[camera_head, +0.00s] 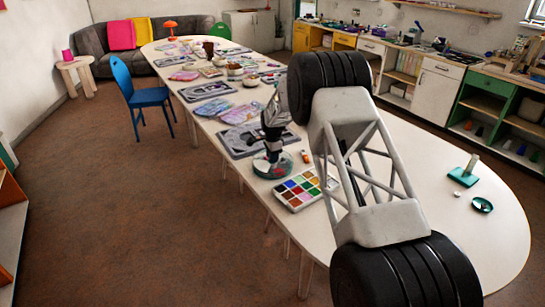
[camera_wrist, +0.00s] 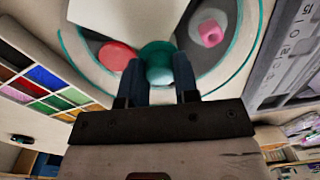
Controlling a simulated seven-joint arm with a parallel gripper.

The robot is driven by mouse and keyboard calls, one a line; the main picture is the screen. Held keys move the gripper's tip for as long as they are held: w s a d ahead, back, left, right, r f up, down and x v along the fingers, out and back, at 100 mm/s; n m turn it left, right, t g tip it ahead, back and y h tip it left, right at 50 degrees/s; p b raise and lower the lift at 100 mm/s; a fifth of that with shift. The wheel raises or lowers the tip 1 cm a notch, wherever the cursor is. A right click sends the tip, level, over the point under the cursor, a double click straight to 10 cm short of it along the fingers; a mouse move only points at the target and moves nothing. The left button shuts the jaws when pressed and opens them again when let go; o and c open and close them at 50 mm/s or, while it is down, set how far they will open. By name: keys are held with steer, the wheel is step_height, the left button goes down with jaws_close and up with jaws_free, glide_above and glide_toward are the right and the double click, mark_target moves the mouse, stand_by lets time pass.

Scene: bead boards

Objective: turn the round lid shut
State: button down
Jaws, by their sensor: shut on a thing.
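The round lid (camera_head: 261,170) is clear with a teal rim and sits low on the white table in the head view. In the wrist view its teal rim (camera_wrist: 243,40) curves around a teal knob (camera_wrist: 158,62). My gripper (camera_wrist: 160,80) has its two dark fingers on both sides of this knob, shut on it. In the head view my gripper (camera_head: 273,152) comes down on the lid from above. A red round piece (camera_wrist: 117,55) and a pink piece (camera_wrist: 210,33) show through or beside the lid. The lid's seating is too small to tell.
A grey board (camera_head: 240,143) lies just behind. A teal stand (camera_head: 464,176) and a small teal dish (camera_head: 482,205) are far right. The table's right part is mostly clear.

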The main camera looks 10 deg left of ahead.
steer(key=c, duration=0.8)
jaws_free()
steer(key=shift+c, duration=0.2)
steer(key=shift+r, duration=0.1)
steer(key=shift+s+r, duration=0.1)
steer(key=shift+r, duration=3.7)
steer(key=shift+d, duration=0.1)
